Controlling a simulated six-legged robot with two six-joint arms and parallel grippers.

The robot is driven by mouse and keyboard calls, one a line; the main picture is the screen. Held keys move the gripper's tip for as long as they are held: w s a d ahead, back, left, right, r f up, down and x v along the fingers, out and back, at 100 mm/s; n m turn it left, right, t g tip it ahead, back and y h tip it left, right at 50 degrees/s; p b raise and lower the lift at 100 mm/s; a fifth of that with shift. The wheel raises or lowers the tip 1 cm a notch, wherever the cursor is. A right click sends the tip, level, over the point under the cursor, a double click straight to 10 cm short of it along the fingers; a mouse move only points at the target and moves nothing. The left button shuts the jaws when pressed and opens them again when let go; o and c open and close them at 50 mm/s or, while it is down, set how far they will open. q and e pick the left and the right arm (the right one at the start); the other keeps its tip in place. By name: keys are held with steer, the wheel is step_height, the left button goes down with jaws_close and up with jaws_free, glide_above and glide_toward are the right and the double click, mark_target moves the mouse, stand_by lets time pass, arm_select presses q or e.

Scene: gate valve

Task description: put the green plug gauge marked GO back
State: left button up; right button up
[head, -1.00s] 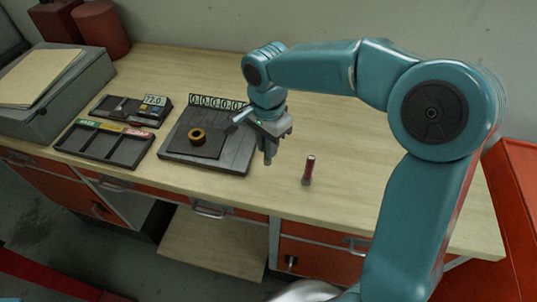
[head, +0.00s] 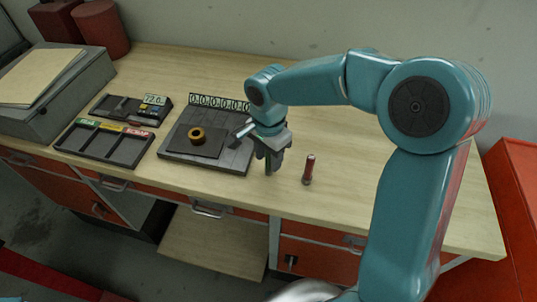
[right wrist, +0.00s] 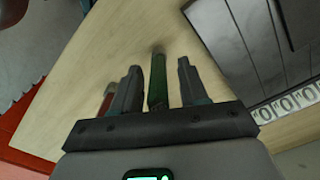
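The green plug gauge (right wrist: 157,82) shows in the right wrist view between the two fingers of my right gripper (right wrist: 158,85), with a visible gap on each side. The gripper is open around it. In the head view my right gripper (head: 272,165) points down, low over the bench right of the dark plate, and hides the green gauge. Any GO marking cannot be read. A dark tray (head: 133,160) with green, yellow and red labels along its back edge stands at the left; its compartments look empty. My left gripper is not in view.
A red plug gauge (head: 309,168) stands upright just right of my right gripper. A dark plate (head: 235,160) with a brass ring (head: 196,134) and a row of number tiles (head: 218,103) lies to the left. A small display device (head: 155,100) sits behind the tray. The bench's right side is clear.

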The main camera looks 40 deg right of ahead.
steer(key=shift+r, duration=0.1)
steer(key=shift+r+p, duration=0.35)
steer(key=shift+p, duration=0.05)
step_height(320, 180, up, 12)
steer(key=shift+f, duration=0.2)
